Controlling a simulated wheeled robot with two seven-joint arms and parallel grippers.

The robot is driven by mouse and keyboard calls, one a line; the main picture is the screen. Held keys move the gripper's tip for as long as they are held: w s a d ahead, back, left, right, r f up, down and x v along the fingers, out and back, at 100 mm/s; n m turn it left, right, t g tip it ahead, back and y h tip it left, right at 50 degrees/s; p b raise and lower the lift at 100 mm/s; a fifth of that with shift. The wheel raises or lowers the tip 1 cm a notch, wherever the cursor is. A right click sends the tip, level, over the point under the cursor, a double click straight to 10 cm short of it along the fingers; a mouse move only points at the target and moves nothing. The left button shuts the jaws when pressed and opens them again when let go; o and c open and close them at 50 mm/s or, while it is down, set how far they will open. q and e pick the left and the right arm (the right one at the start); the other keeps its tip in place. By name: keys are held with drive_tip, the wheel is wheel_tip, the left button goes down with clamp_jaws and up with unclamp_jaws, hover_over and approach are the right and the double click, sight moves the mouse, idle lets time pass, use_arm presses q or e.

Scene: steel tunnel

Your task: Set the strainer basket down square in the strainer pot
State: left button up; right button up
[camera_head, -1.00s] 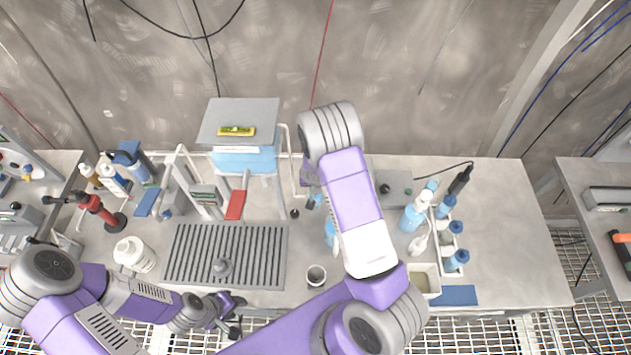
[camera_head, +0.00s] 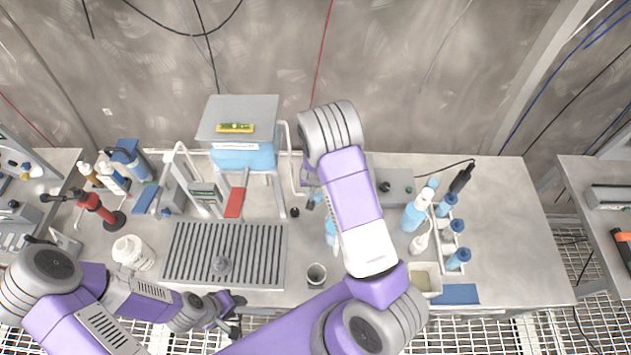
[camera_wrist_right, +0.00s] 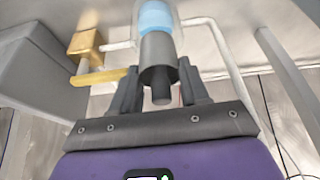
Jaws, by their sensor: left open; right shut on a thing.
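In the right wrist view, my right gripper (camera_wrist_right: 159,84) is shut on a grey cylindrical piece with a narrower stem, which I take to be the strainer basket (camera_wrist_right: 158,50). Beyond it, in line with it, is a clear rounded vessel with blue in it, probably the strainer pot (camera_wrist_right: 155,16). I cannot tell whether the basket is inside the pot or in front of it. In the head view my right arm hides this gripper and most of that spot. My left gripper (camera_head: 236,314) is open and empty at the bench's front edge.
A white pipe (camera_wrist_right: 222,60) and a brass valve with a yellow handle (camera_wrist_right: 88,62) flank the basket. A blue tank (camera_head: 244,158) stands on a stand behind. A slotted drain board (camera_head: 185,255), a small grey cup (camera_head: 316,275) and a bottle rack (camera_head: 452,248) occupy the bench.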

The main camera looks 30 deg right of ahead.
drive_tip(key=shift+f, duration=0.4)
drive_tip(key=shift+f, duration=0.1)
